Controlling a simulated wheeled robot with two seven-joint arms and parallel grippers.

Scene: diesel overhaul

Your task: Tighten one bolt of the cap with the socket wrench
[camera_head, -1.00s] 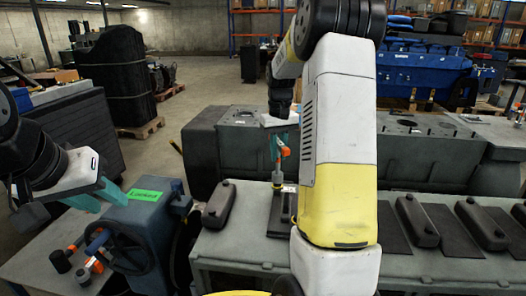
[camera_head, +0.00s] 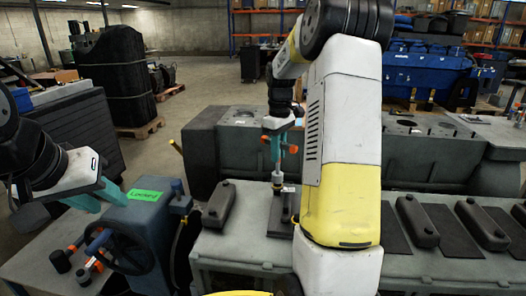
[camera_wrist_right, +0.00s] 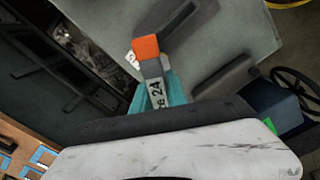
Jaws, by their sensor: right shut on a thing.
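My right gripper (camera_head: 277,150) points down over the bench and is shut on the socket wrench. The wrench's orange end (camera_head: 293,149) sticks out beside the teal fingers. In the right wrist view the wrench (camera_wrist_right: 155,88) shows as a grey piece marked 24 with an orange end between the fingers. Its grey shaft (camera_head: 277,176) reaches down to the dark cap (camera_head: 277,212) on the bench. I cannot tell whether the socket sits on a bolt. The cap is partly hidden by my right arm. My left gripper (camera_head: 98,198) is open and empty at the left.
Dark oblong covers (camera_head: 417,221) lie on the grey engine block (camera_head: 235,246), one close left of the cap. A blue device with a green "Locked" label (camera_head: 146,195) and a handwheel (camera_head: 115,250) stand under my left gripper. A larger grey block (camera_head: 222,140) is behind.

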